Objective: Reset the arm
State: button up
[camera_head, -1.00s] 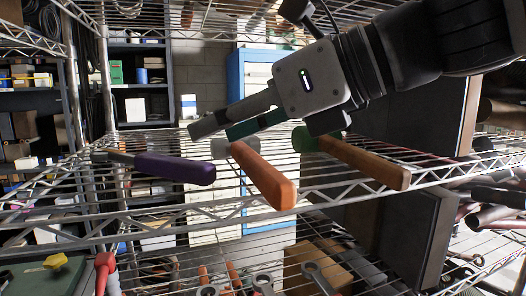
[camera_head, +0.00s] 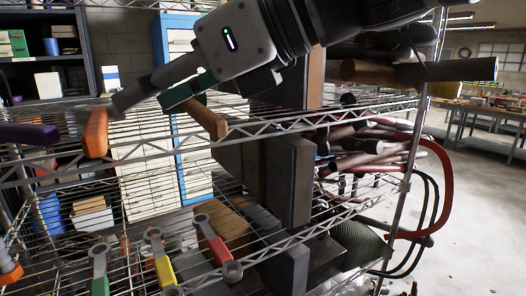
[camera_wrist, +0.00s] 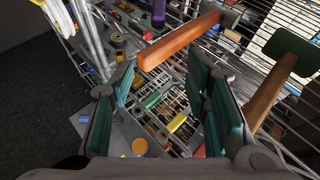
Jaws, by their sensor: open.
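My gripper (camera_head: 155,95) is at the upper left in the head view, above the front of a wire shelf (camera_head: 300,122). In the wrist view its two teal-padded fingers (camera_wrist: 165,105) stand wide apart with nothing between them but the view down to lower shelves. A tool with an orange handle (camera_head: 95,132) lies on the shelf; in the wrist view the orange handle (camera_wrist: 180,42) is beyond the fingertips. A tool with a wooden handle (camera_head: 207,120) and green head (camera_wrist: 291,50) lies to its right. A purple handle (camera_head: 28,134) is at the left edge.
A lower wire shelf holds several wrenches, among them one with a red handle (camera_head: 213,240). Dark upright panels (camera_head: 288,180) and stacked pipes (camera_head: 365,148) stand to the right. A red hose (camera_head: 440,190) bulges beyond the rack. Open floor (camera_head: 475,230) lies at the far right.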

jog(key=s+d+f+n+h, duration=0.2)
jog(key=d+f+n+h, duration=0.2)
jog(key=d+f+n, duration=0.2)
jog(key=s+d+f+n+t+h, duration=0.1)
jog(key=d+f+n+h, duration=0.3)
jog(key=d, duration=1)
jog(key=s+d+f+n+t+h, duration=0.1)
jog(key=s+d+f+n+h, duration=0.2)
jog(key=d+f+n, duration=0.7)
notch_tip(320, 180, down, 4)
jog(key=shift+s+r+h, duration=0.15)
jog(key=shift+s+h, duration=0.15)
jog(key=shift+h, duration=0.7)
